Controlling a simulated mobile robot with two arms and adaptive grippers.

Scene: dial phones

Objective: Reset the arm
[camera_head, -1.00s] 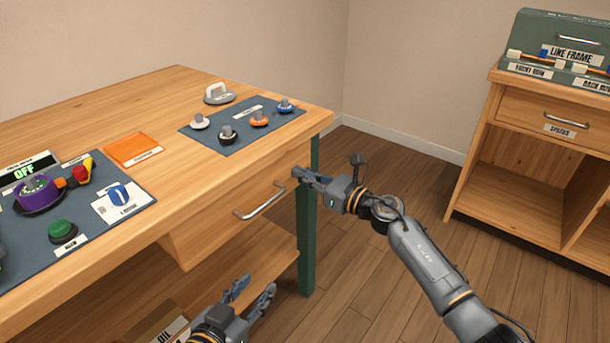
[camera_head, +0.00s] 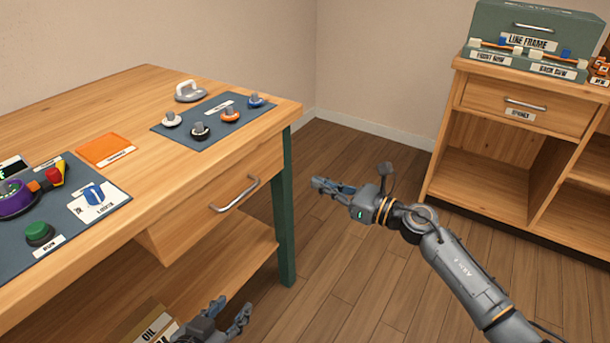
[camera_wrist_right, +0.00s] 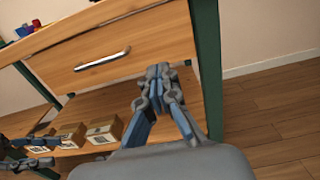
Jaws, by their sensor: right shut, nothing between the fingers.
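My right arm comes in from the lower right in the head view. Its gripper (camera_head: 322,186) is shut and empty, held over the floor to the right of the table's green leg. In the right wrist view the right gripper's fingers (camera_wrist_right: 158,72) meet in front of the table, apart from the drawer handle. My left gripper (camera_head: 230,312) is low at the bottom of the head view, its two fingers spread apart with nothing seen between them. Part of it also shows at the left edge of the right wrist view (camera_wrist_right: 35,152).
The wooden table (camera_head: 150,85) has a drawer with a metal handle (camera_head: 235,194). On top lie a mat with several knobs (camera_head: 212,128), an orange pad (camera_head: 106,150) and a control panel (camera_head: 60,225). Boxes (camera_wrist_right: 102,130) sit on the lower shelf. A cabinet (camera_head: 480,150) stands right; floor between is clear.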

